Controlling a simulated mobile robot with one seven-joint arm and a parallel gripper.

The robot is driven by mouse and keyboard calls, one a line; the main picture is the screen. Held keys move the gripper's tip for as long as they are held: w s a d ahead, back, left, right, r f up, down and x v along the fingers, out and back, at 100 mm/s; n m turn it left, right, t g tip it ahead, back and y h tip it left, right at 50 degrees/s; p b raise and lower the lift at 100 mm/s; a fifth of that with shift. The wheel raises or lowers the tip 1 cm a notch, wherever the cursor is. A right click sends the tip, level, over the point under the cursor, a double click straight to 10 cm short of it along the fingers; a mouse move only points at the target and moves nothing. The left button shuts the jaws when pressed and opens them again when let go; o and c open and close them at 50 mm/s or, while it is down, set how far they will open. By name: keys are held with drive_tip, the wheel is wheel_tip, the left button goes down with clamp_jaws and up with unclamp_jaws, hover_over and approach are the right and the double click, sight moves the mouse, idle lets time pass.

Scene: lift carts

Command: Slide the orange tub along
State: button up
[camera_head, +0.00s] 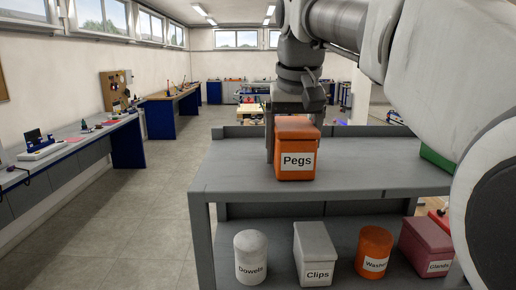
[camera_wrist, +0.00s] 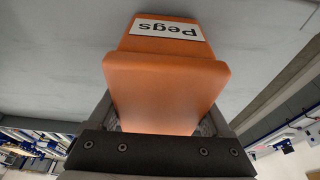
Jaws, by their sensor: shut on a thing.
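The orange tub (camera_head: 297,173), labelled "Pegs", stands upright on the top shelf of a grey cart (camera_head: 240,183), near its front edge. My gripper (camera_head: 292,135) reaches down from above with a finger on either side of the tub and is shut on it. In the wrist view the tub (camera_wrist: 165,85) fills the space between the fingers, its label facing away from the gripper's base. The gripper (camera_wrist: 163,125) shows there as a dark bar with its fingers partly hidden by the tub.
The lower shelf holds a white "Dowels" tub (camera_head: 251,256), a pale "Clips" tub (camera_head: 315,252), an orange "Washers" tub (camera_head: 374,251) and a dark red "Glands" tub (camera_head: 425,246). A green thing (camera_head: 437,160) sits at the top shelf's right, partly hidden by my arm. The top's left side is clear.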

sight(379, 163)
drive_tip(key=shift+s+d+p, duration=0.15)
drive_tip(key=shift+d+p, duration=0.8)
drive_tip(key=shift+d, duration=3.45)
drive_tip(key=shift+s+d+p, duration=0.15)
drive_tip(key=shift+d+p, duration=0.75)
drive_tip(key=shift+d, duration=3.45)
drive_tip(key=o, duration=1.5)
drive_tip(key=p+v, duration=0.3)
drive_tip(key=v, duration=1.4)
drive_tip(key=shift+r, duration=0.25)
